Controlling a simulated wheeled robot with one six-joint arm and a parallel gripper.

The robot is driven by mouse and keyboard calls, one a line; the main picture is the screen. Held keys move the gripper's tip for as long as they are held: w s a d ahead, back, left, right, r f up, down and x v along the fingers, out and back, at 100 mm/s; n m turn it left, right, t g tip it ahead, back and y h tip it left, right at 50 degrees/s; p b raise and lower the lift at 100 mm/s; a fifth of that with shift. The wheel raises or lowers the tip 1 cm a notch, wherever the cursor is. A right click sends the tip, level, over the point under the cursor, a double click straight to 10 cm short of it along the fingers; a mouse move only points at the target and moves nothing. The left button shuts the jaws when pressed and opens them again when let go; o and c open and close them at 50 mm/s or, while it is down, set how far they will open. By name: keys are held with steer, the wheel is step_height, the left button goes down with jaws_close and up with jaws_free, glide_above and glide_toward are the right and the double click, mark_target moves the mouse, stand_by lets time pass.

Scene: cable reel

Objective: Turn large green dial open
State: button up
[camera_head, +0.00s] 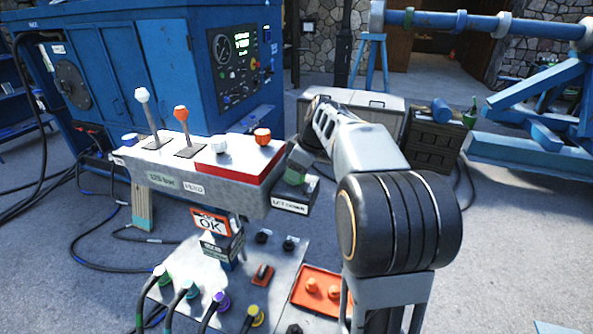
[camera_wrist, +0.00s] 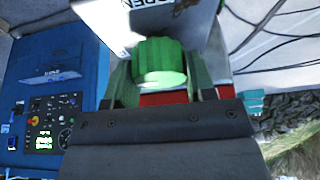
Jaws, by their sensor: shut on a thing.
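The large green dial (camera_wrist: 160,60) is a ribbed round knob, seen close up in the wrist view. It sits between the two fingers of my gripper (camera_wrist: 161,80), which is shut on it. A pale panel with partly cut-off lettering (camera_wrist: 117,28) lies behind the dial. In the head view my gripper (camera_head: 301,157) is beside the right end of the grey control console, over a small dark box with a white label (camera_head: 290,207). Green shows just under the gripper there, but the dial is mostly hidden. I cannot tell how far the dial is turned.
The grey console (camera_head: 195,185) carries two levers, a red panel (camera_head: 233,163) and knobs. A lower panel (camera_head: 225,285) holds coloured cable plugs and an orange plate (camera_head: 322,290). A blue machine (camera_head: 130,70) stands behind. Cables lie on the floor at left.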

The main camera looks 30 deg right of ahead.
steer(key=shift+m, duration=0.3)
steer(key=m+h+b, duration=0.1)
steer(key=m, duration=0.1)
steer(key=shift+f+m+t+b, duration=0.1)
steer(key=shift+m+t+b, duration=0.3)
steer(key=m+h, duration=0.1)
steer(key=m, duration=0.1)
steer(key=m+h+b, duration=0.1)
steer(key=m, duration=0.2)
steer(key=shift+t, duration=0.3)
steer(key=m+h, duration=0.2)
steer(key=m, duration=0.3)
steer(key=shift+m+g+h, duration=0.6)
steer(key=shift+m+h, duration=0.1)
steer(key=shift+m, duration=1.5)
steer(key=o, duration=0.9)
steer(key=shift+r, duration=0.2)
